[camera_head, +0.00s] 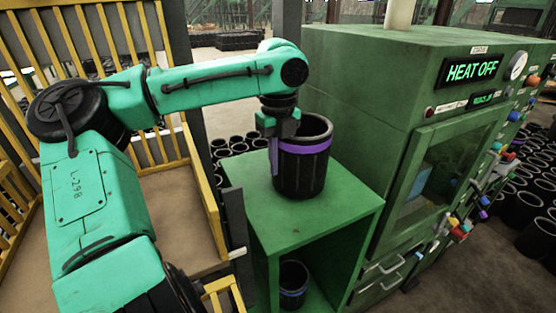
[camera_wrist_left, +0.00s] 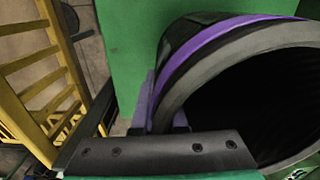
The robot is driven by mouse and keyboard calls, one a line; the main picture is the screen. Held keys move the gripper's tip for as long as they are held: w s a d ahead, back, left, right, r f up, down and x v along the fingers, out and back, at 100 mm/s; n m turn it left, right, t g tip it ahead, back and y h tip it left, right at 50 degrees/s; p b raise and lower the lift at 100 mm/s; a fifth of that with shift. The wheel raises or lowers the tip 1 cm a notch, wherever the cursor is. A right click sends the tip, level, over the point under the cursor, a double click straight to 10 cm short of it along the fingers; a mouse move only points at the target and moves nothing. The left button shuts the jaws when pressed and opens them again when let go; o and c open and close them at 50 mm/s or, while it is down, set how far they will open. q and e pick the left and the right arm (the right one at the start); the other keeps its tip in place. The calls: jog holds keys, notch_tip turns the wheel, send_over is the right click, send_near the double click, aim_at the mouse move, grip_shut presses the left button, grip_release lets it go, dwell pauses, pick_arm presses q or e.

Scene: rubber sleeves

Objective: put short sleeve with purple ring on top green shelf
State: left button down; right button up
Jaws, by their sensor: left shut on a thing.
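The short black sleeve (camera_head: 301,173) with a purple ring (camera_head: 305,147) near its rim is upright over the top of the green shelf (camera_head: 248,211). Its base looks at or very close to the surface; I cannot tell if it touches. My left gripper (camera_head: 280,135) is shut on the sleeve's wall at the left side of the rim, one finger outside. The finger inside is mostly hidden. In the left wrist view the sleeve (camera_wrist_left: 180,62) has its dark open mouth at the right, with the green shelf top (camera_wrist_left: 125,40) behind it. My right gripper is not in view.
A green oven (camera_head: 400,120) showing "HEAT OFF" stands right of the shelf. Another sleeve with a blue ring (camera_head: 292,283) stands in the lower compartment. Yellow railings (camera_head: 203,195) lie left. Black sleeves crowd the floor behind and at right. The shelf top's front is clear.

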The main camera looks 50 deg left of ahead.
pick_arm(q)
jog(key=shift+f, duration=0.15)
jog(key=shift+a, duration=0.1)
jog(key=c, duration=1)
grip_release()
jog(key=shift+w+a+f, duration=0.1)
jog(key=shift+f, duration=0.1)
jog(key=shift+o, duration=0.2)
jog(key=shift+r, duration=0.1)
jog(key=shift+r, duration=0.45)
jog(key=r, duration=1.1)
jog(key=shift+d, duration=0.2)
jog(key=shift+r, duration=0.1)
jog(key=shift+a, duration=0.1)
